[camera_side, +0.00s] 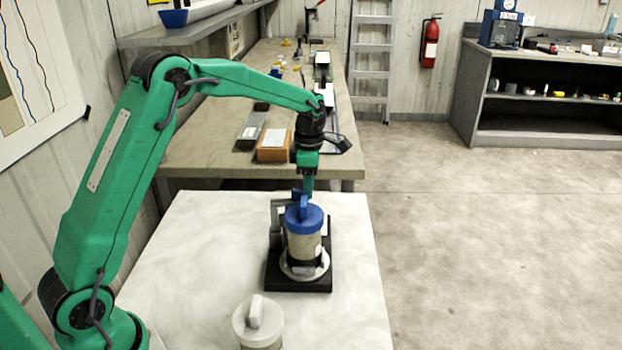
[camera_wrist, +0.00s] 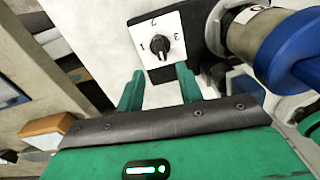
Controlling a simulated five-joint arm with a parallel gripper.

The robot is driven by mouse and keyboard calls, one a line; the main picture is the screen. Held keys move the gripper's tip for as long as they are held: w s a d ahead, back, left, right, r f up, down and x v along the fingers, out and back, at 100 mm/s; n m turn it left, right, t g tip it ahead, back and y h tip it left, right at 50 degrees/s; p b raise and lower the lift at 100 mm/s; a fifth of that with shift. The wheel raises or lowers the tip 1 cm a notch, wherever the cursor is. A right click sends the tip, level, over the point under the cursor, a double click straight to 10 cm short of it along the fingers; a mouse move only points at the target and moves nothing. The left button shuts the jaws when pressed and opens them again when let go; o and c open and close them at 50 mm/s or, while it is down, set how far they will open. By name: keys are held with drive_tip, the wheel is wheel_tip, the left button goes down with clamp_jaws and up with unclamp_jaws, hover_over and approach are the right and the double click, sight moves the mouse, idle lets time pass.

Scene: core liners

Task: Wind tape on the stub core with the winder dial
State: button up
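The winder (camera_side: 300,284) is a black base with a pale ring on the white table. A tan cylindrical core with a blue cap (camera_side: 304,218) stands upright on it; the cap also shows in the wrist view (camera_wrist: 290,55). The winder dial (camera_wrist: 160,46) is a black knob on a white plate marked 1, 2 and 3; which mark it points to is unclear. My gripper (camera_wrist: 160,72) is open and empty, with its fingers spread just short of the knob. In the side view my gripper (camera_side: 308,188) is behind the capped core, and the dial is hidden.
A second cylinder with a pale, handled cap (camera_side: 258,322) stands at the table's front. The white table (camera_side: 195,250) is clear to the left. A workbench (camera_side: 215,153) with an orange-brown box (camera_side: 273,150) lies behind.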

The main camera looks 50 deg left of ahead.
drive_tip(key=shift+d+n, duration=0.15)
drive_tip(key=shift+n, duration=0.25)
drive_tip(key=shift+f, duration=3.9)
clamp_jaws()
